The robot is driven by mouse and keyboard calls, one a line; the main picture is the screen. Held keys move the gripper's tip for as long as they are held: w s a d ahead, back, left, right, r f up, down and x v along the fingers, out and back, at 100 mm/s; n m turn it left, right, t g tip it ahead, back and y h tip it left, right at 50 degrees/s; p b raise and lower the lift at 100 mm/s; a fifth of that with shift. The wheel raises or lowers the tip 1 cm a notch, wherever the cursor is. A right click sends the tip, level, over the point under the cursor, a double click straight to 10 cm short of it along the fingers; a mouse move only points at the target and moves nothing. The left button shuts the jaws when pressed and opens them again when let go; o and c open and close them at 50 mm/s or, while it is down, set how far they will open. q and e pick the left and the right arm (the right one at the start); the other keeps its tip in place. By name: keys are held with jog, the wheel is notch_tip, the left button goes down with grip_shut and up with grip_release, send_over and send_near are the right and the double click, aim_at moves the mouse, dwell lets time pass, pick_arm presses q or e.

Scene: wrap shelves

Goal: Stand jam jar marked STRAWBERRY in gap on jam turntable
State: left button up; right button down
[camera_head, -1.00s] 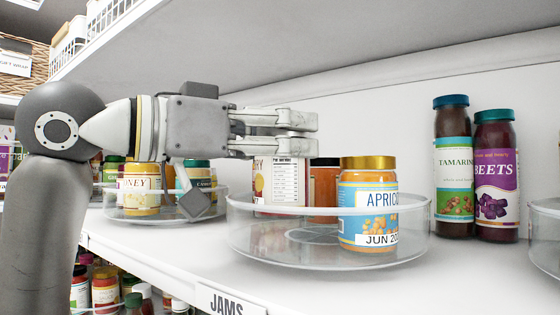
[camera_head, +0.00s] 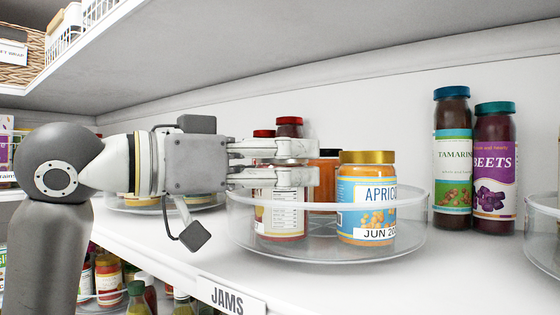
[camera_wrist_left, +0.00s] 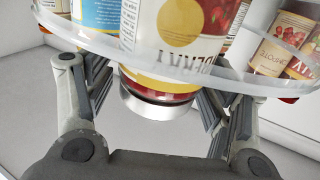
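My left gripper (camera_head: 312,162) reaches in from the left over the jam turntable (camera_head: 330,252). It is shut on a jar (camera_head: 282,212) with red contents; its lid is hidden behind the fingers in the head view. The jar is upright inside the rim, its base at or close to the turntable floor; I cannot tell if it touches. The side facing the head camera shows small print. In the left wrist view the jar (camera_wrist_left: 175,40) is between the fingers; its name is not clearly readable. My right gripper is not in view.
On the turntable an apricot jar (camera_head: 366,205) is right of the held jar, and an orange-brown jar (camera_head: 325,180) is behind. Two red lids (camera_head: 289,126) show behind my fingers. Tamarind (camera_head: 452,165) and beets (camera_head: 494,175) jars stand right. A JAMS label (camera_head: 230,295) marks the shelf edge.

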pick_arm(q)
jog(key=shift+r, duration=0.1)
jog(key=b+v, duration=0.5)
jog(key=v, duration=0.7)
